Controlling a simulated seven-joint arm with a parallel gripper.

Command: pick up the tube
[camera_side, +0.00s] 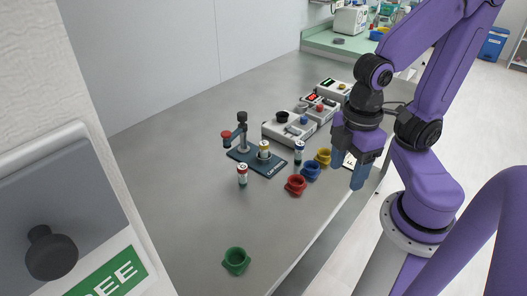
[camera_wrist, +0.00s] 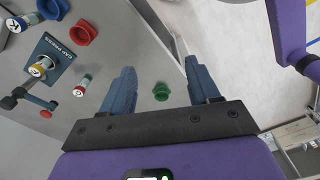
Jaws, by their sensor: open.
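A small white tube with a red band (camera_side: 242,175) stands on the grey bench left of the cap press; it also shows in the wrist view (camera_wrist: 82,85). A tube with a blue band (camera_side: 298,152) stands right of the press and also shows at the wrist view's upper left (camera_wrist: 15,25). A third tube with a yellow band (camera_side: 263,150) is at the cap press (camera_side: 258,163). My gripper (camera_side: 357,184) is open, above the bench's front edge and apart from the tubes. In the wrist view, nothing is between its fingers (camera_wrist: 160,66).
Red (camera_side: 296,185), blue (camera_side: 311,171) and yellow (camera_side: 323,157) cups stand in a row near the front edge. A green cup (camera_side: 236,261) stands alone nearer the side camera. Grey devices (camera_side: 290,128) stand behind. Bench around the green cup is clear.

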